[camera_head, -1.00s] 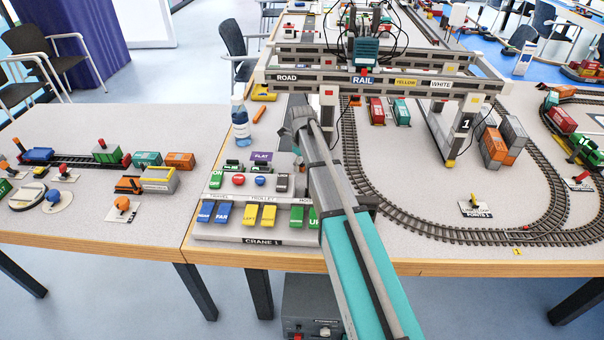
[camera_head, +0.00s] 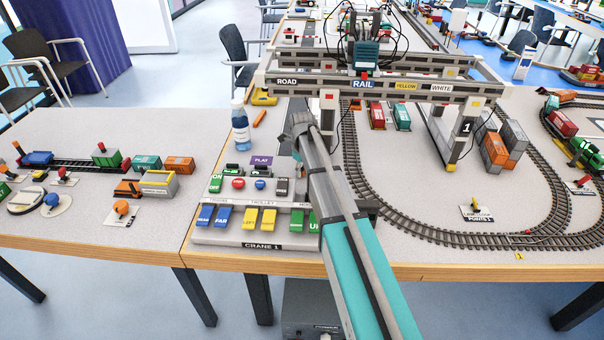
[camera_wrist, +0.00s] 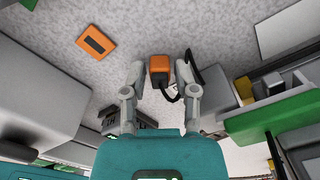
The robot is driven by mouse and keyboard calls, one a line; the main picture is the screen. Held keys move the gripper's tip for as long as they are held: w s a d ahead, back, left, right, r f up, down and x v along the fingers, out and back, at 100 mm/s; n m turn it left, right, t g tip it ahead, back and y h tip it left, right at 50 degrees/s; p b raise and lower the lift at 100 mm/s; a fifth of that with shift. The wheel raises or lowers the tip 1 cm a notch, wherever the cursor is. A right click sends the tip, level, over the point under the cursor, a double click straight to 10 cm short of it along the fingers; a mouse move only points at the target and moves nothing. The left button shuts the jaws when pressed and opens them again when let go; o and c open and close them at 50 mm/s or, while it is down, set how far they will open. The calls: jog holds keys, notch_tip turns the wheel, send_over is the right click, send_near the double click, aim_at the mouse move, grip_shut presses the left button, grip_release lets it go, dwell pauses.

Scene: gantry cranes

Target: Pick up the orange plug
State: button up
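The orange plug (camera_wrist: 159,66) is a small block with a black cable running from its lower end, seen in the wrist view. My gripper (camera_wrist: 160,70) is open, with one finger on each side of the plug. A gap shows between the plug and each finger. In the head view my gripper (camera_head: 296,135) is over the table just left of the crane's near leg. The plug is hidden or too small to make out there.
A flat orange piece (camera_wrist: 96,42) lies on the table. Crane 1's control panel (camera_head: 262,215) is left of my arm, with a bottle (camera_head: 240,125) behind it. The gantry crane (camera_head: 370,85) spans behind my gripper. Track (camera_head: 375,200) curves to the right.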

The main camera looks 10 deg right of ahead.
grip_shut()
jog(key=shift+r, duration=0.15)
notch_tip(320, 180, up, 3)
jog(key=p, duration=0.3)
jog(key=s+r+p, duration=0.9)
jog(key=s+p, duration=0.1)
jog(key=s, duration=0.4)
jog(key=shift+r, duration=0.35)
jog(key=shift+w, duration=0.1)
jog(key=b, duration=0.7)
send_over(302, 168)
jog(key=s+a, duration=0.3)
jog(key=a, duration=0.2)
jog(key=f, duration=0.6)
jog(key=shift+w+a+f, duration=0.15)
jog(key=shift+w+f, duration=0.1)
jog(key=shift+w+a+f, duration=0.1)
jog(key=shift+w+a, duration=0.15)
jog(key=shift+w, duration=0.05)
